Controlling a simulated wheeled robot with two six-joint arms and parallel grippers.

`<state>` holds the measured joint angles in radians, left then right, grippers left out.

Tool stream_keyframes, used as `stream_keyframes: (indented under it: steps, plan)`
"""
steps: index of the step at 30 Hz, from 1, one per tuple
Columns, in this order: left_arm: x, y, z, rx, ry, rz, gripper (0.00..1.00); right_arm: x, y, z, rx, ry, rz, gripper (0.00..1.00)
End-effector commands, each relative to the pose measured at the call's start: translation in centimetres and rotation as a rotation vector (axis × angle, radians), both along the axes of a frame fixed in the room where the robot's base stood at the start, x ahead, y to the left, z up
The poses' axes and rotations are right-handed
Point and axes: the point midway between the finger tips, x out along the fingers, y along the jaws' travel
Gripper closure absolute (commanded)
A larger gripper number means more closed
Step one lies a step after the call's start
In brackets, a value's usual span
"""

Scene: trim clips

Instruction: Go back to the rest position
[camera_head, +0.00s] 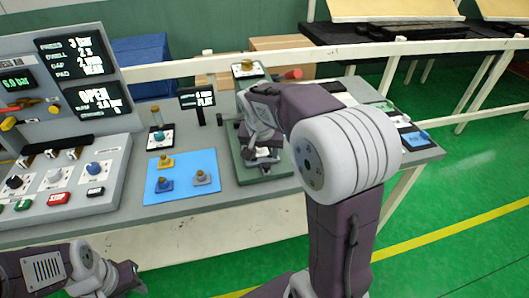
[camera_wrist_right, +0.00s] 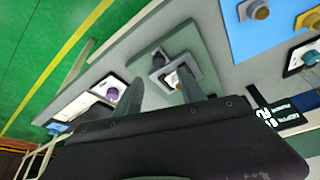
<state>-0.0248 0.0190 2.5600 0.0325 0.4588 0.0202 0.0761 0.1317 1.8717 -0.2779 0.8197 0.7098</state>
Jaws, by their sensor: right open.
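My right gripper (camera_head: 262,138) is over the green press fixture (camera_head: 247,172), partly hidden by my right forearm. In the right wrist view the gripper (camera_wrist_right: 162,88) has its two fingers apart with nothing seen held between them. The fixture's base with a dark block (camera_wrist_right: 178,64) lies beyond the fingers; contact is hard to tell. My left arm is low at the left of the head view, and its jaws are not clearly shown. A blue mat (camera_head: 207,161) carries a yellow clip piece (camera_head: 166,161), a blue one (camera_head: 165,185) and a grey one (camera_head: 201,178).
A control panel (camera_head: 84,174) with buttons and lit displays stands at the left. A small black sign (camera_head: 197,99) and a post stand (camera_head: 158,136) are behind the mat. More items, including a blue card (camera_head: 414,139), lie at the table's right end. Green floor is open beyond.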

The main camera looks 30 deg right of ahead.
Motion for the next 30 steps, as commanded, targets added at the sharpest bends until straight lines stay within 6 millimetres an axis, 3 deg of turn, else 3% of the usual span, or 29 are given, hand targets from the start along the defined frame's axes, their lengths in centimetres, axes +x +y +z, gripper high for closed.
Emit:
stream_keyframes:
  steps: [8,11,15,19,24,30]
  plan:
    - [0.0,0.0,0.2,0.000,0.000,0.000,0.64,0.1,0.5,0.5,0.000,-0.007,0.014,0.53]
    - [0.0,0.0,0.5,0.000,0.000,0.000,0.64,-3.2,2.6,-2.0,0.032,0.071,0.043,0.53]
    - [0.0,0.0,0.8,0.000,0.000,0.000,0.64,-10.9,6.5,-8.0,0.106,0.221,0.234,0.53]
    - [0.0,0.0,0.8,0.000,0.000,0.000,0.64,-16.6,8.5,-11.9,0.144,0.296,0.446,0.53]
    - [0.0,0.0,0.7,0.000,0.000,0.000,0.64,-16.1,8.8,-12.3,0.114,0.268,0.601,0.53]
    - [0.0,0.0,0.7,0.000,0.000,0.000,0.64,-16.1,8.8,-12.3,0.113,0.270,0.606,0.53]
